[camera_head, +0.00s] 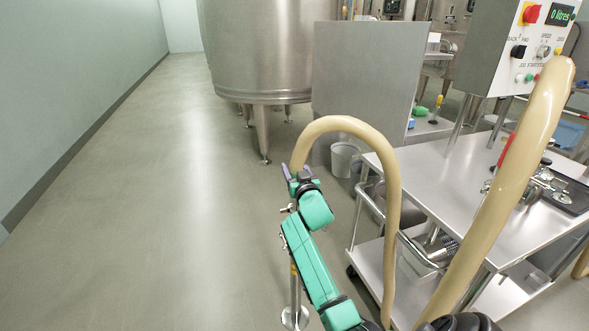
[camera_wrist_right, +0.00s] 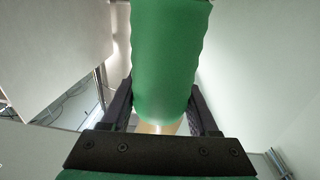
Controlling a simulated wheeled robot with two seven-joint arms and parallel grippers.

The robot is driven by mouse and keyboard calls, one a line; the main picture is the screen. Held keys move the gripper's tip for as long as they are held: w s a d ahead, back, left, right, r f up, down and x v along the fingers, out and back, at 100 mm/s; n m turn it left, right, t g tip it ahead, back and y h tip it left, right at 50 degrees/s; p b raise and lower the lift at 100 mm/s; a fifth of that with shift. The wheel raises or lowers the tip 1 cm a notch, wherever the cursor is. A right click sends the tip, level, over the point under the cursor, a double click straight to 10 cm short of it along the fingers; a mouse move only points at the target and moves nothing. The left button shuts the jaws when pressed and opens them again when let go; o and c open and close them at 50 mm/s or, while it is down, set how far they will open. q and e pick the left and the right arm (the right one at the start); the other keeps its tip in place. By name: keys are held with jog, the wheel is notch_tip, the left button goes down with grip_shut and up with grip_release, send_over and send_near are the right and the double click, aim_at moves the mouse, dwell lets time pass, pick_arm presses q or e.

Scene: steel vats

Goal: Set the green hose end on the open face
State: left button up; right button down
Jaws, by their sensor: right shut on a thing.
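The green hose end (camera_wrist_right: 162,60) fills the middle of the right wrist view, between the two dark fingers of my right gripper (camera_wrist_right: 162,108). The fingers are shut on it. In the head view my right gripper (camera_head: 297,176) is over open floor, in front of the large vat. The beige hose (camera_head: 345,124) rises from it, arches right and drops beside the cart. The green end itself is hidden or too small to tell in the head view. I cannot make out the open face in either view. My left gripper is not in view.
A steel cart (camera_head: 440,175) stands at the right, with fittings on top and a control box (camera_head: 510,50) behind. A thick hose length (camera_head: 530,125) crosses the cart. A steel vat (camera_head: 255,50), a panel (camera_head: 365,80) and a bucket (camera_head: 343,160) stand behind. Left floor is clear.

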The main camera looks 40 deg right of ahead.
jog(key=shift+c, duration=0.4)
grip_release()
jog(key=shift+f, duration=0.2)
jog(key=v, duration=1.4)
jog(key=shift+s, duration=0.3)
jog(key=shift+a+r, duration=0.1)
